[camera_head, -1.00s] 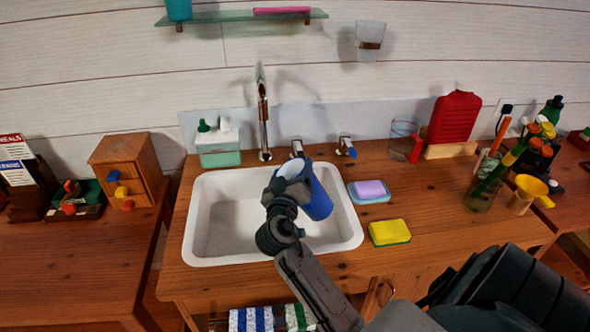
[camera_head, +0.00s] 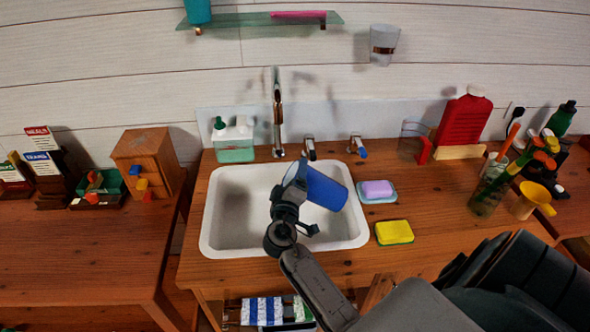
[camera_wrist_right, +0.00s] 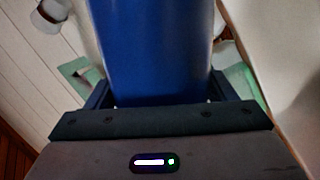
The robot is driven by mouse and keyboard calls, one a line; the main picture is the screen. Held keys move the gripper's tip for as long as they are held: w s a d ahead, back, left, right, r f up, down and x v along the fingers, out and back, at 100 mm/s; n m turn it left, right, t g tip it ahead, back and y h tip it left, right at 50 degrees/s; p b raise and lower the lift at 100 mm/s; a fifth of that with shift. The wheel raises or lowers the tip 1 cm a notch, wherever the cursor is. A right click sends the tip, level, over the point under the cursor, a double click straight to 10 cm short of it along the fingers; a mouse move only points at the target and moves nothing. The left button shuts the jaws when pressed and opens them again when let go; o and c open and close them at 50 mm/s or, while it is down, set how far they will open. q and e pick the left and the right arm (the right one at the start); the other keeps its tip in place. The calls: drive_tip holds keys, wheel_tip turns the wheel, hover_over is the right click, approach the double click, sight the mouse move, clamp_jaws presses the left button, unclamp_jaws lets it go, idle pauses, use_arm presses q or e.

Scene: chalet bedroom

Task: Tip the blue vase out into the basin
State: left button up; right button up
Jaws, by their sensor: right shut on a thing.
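The blue vase (camera_head: 326,189) is tilted over the right part of the white basin (camera_head: 232,222), its mouth end toward the upper left. My right gripper (camera_head: 294,190) is shut on the vase and holds it above the basin. In the right wrist view the blue vase (camera_wrist_right: 152,50) fills the middle between the fingers. I cannot see whether anything comes out of it. My left gripper is not in view.
A tap (camera_head: 277,115) stands behind the basin with two handles beside it. A soap dish (camera_head: 377,191) and a yellow sponge (camera_head: 394,232) lie right of the basin. A green-white dispenser box (camera_head: 235,142) stands back left. Jars with brushes stand far right.

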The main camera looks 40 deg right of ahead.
drive_tip(key=shift+w+n+p, duration=0.1)
drive_tip(key=shift+n+p, duration=0.2)
drive_tip(key=shift+n, duration=0.1)
drive_tip(key=shift+w+a+f+n+b, duration=0.15)
drive_tip(key=shift+a+f+n+b, duration=0.1)
drive_tip(key=shift+f+n+b, duration=0.4)
drive_tip(key=shift+w+a+f+n+t, duration=0.1)
drive_tip(key=shift+n+t, duration=0.2)
drive_tip(key=shift+n, duration=0.35)
drive_tip(key=n+p, duration=0.1)
drive_tip(key=n, duration=0.2)
drive_tip(key=shift+w+a+r+y+p, duration=0.3)
drive_tip(key=shift+w+a+r+p, duration=0.1)
drive_tip(key=shift+w+a+r+n+t+p, duration=0.15)
drive_tip(key=shift+n+t+p, duration=0.1)
drive_tip(key=shift+n, duration=0.35)
drive_tip(key=shift+w+a+f+n+t+p, duration=0.15)
drive_tip(key=shift+n+p, duration=0.1)
drive_tip(key=shift+n, duration=0.35)
drive_tip(key=shift+w+a+f+n+b, duration=0.15)
drive_tip(key=shift+w+a+n+b, duration=0.2)
drive_tip(key=shift+n+b, duration=0.45)
drive_tip(key=shift+s, duration=0.1)
